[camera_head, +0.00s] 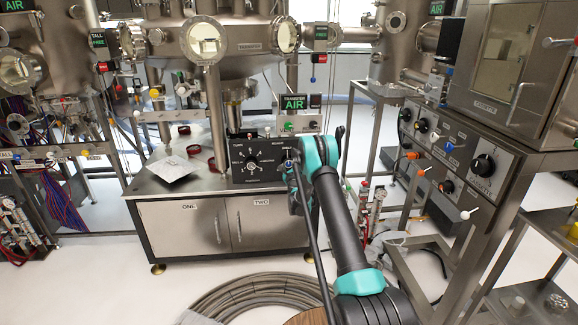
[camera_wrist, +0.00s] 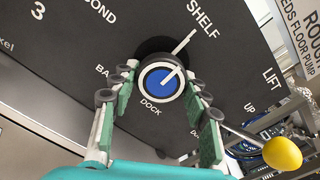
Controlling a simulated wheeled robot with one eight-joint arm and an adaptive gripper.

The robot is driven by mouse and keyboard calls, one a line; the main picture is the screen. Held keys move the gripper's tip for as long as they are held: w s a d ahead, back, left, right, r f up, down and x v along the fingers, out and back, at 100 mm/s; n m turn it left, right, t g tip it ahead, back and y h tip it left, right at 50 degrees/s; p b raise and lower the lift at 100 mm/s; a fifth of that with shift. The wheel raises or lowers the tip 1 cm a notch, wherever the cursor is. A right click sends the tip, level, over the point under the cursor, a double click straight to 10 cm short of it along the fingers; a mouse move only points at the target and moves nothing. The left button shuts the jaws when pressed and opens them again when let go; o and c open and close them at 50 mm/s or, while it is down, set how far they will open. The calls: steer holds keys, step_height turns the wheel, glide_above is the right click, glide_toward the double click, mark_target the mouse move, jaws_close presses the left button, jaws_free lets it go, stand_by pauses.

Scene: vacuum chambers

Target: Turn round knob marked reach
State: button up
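In the wrist view a round blue knob (camera_wrist: 160,81) with a white ring and white line sits on a black panel. A white pointer behind it slants up right toward SHELF. I see no "reach" label; DOCK stands below the knob. My gripper (camera_wrist: 161,78) has one finger on each side of the knob, the tips close to its rim. I cannot tell whether they touch it. In the head view my gripper (camera_head: 294,170) is at the right end of the black dial panel (camera_head: 242,175) and hides the knob there.
A yellow ball-ended lever (camera_wrist: 282,153) stands right of the fingers in the wrist view. In the head view a steel cabinet (camera_head: 180,225) bears the panel. Coiled hoses (camera_head: 255,292) lie on the floor in front. A control rack (camera_head: 470,160) stands at the right.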

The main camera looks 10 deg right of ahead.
steer(key=o, duration=0.3)
steer(key=s, duration=1.2)
stand_by(0.4)
